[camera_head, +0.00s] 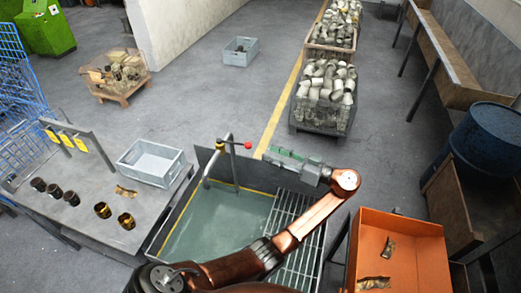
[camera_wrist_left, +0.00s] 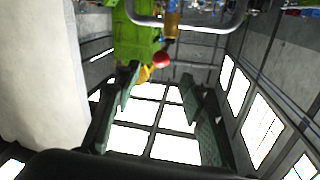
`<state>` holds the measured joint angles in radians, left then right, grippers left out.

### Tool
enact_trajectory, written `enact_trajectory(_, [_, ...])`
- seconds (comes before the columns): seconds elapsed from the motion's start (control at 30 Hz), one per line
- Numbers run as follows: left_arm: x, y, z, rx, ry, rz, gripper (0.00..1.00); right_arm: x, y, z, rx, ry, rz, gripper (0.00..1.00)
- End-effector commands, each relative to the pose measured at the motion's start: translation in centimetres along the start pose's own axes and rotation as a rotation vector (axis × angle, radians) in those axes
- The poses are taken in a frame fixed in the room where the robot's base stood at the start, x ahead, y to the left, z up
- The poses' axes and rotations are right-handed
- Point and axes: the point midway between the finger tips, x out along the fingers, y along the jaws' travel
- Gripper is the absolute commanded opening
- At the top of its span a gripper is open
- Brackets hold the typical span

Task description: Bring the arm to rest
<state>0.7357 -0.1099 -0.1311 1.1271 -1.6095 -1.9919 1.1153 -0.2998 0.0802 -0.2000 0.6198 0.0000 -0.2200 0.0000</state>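My left arm comes in from the lower left, reaches over the tank and bends back at its elbow. My left gripper (camera_head: 277,154) points left, near the tank's far edge and to the right of the red-knobbed tap. In the left wrist view its two dark green fingers (camera_wrist_left: 160,92) stand apart with nothing between them. The fingers appear tilted up, with bright window panes behind them. My right gripper is not in view.
A tank (camera_head: 215,222) with greenish water and a metal grate (camera_head: 295,215) lies below the arm. The tap (camera_head: 232,165) stands at its far side. An orange bin (camera_head: 425,235) is at right. A grey crate (camera_head: 150,163) and several cups stand on the left table (camera_head: 75,235).

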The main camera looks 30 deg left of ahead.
Motion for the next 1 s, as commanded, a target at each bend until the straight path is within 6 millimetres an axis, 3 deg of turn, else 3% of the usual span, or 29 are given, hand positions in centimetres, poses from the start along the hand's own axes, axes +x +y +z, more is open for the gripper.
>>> enact_trajectory(0.2, [-1.8,0.0,0.0,0.0,0.0,0.0,0.38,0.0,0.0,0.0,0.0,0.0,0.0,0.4])
enact_trajectory(0.73, [-1.9,0.0,-0.1,0.0,0.0,0.0,0.38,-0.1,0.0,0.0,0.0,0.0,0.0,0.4])
enact_trajectory(0.87, [-1.9,-0.4,-1.6,-0.002,0.0,0.0,0.38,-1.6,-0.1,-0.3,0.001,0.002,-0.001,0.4])
enact_trajectory(1.0, [-1.9,-1.0,-4.4,-0.005,0.0,0.0,0.38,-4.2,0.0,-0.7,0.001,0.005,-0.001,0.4])
